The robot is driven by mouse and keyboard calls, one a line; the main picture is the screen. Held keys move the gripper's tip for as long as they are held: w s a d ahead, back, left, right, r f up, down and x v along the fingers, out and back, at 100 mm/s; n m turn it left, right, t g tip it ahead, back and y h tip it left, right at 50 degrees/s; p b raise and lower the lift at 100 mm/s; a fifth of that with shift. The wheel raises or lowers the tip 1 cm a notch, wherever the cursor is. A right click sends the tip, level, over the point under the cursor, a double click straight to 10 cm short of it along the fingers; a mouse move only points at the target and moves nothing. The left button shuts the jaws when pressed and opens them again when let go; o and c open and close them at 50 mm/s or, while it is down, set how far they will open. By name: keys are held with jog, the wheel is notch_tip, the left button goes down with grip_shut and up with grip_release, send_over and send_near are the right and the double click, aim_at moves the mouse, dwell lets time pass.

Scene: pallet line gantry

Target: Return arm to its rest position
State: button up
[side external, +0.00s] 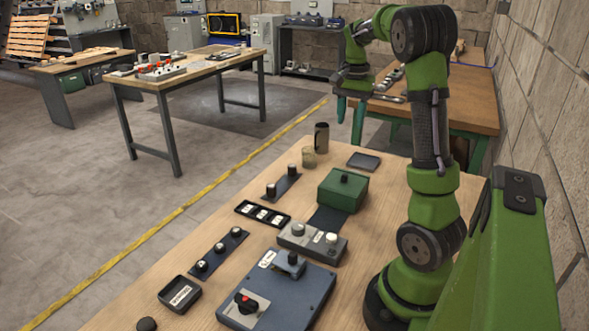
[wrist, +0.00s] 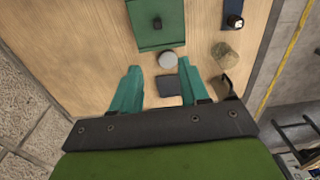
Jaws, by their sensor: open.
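My green arm stands at the right of the wooden table (side external: 128,300) in the side external view. It is bent at the top, with the hand hanging down near the table's far end. My gripper (side external: 359,120) is in the air, well above the table top, with its teal fingers pointing down. In the wrist view my gripper (wrist: 162,85) shows its two teal fingers spread apart. A dark flat pad (wrist: 168,85) and a round grey object (wrist: 168,60) show between and beyond the fingers, on the table below. Nothing is held.
A green box (side external: 342,190), a dark mug (side external: 321,137), a grey button box (side external: 312,241) and a blue-grey panel with a red knob (side external: 290,300) stand on the table. Another wooden bench (side external: 470,98) stands behind the arm. A block wall (side external: 550,90) is close on the right.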

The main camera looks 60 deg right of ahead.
jog(key=w+a+n+t, duration=0.2)
jog(key=a+n, duration=0.2)
jog(key=a, duration=0.5)
jog(key=w+a+n+t, duration=0.2)
jog(key=a+n, duration=0.1)
jog(key=a, duration=0.6)
jog(key=s+a+n+t+y, duration=0.1)
jog(key=s+a+n, duration=0.2)
jog(key=a, duration=0.5)
jog(key=s+a+r+n+t+y, duration=0.1)
jog(key=s+a+n+t, duration=0.1)
jog(key=a, duration=0.6)
jog(key=shift+s+a+n, duration=0.35)
jog(key=shift+s+n, duration=0.2)
jog(key=shift+n, duration=0.35)
